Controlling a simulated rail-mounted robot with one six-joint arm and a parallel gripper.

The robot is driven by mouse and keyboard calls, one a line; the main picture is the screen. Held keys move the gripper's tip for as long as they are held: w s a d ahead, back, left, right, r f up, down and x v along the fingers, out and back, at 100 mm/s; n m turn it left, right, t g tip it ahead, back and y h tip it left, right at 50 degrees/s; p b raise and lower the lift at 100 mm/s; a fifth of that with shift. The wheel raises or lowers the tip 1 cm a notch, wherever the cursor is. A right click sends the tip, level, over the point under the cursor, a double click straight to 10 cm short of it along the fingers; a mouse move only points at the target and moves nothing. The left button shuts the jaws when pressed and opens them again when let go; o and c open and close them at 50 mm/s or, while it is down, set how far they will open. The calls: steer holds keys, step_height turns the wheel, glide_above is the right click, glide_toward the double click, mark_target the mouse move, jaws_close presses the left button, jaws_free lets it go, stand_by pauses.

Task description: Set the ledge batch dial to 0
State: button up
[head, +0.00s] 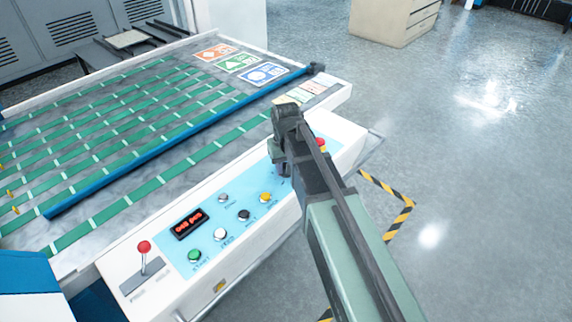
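My gripper (283,168) is over the right part of a light blue control panel (228,218) on the machine's white front ledge (172,292). It points down at the panel. Its fingertips are small and partly hidden, so I cannot tell whether they are open, shut or touching anything. No batch dial shows clearly; the gripper and arm cover part of the panel there. A black display (188,224) with red characters, perhaps "048 pcs", is on the panel's left part.
Green (194,255), white (220,234), black (243,215) and yellow (265,198) buttons line the panel. A red-knobbed lever (144,247) stands at its left. A red button (320,143) is right of my gripper. A blue bar (190,132) crosses the green-striped bed behind.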

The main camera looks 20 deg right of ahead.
steer(key=n, duration=0.5)
steer(key=shift+n, duration=0.3)
steer(key=n, duration=0.4)
steer(key=shift+n, duration=0.4)
steer(key=o, duration=0.9)
step_height(320, 180, up, 11)
steer(key=p, duration=1.1)
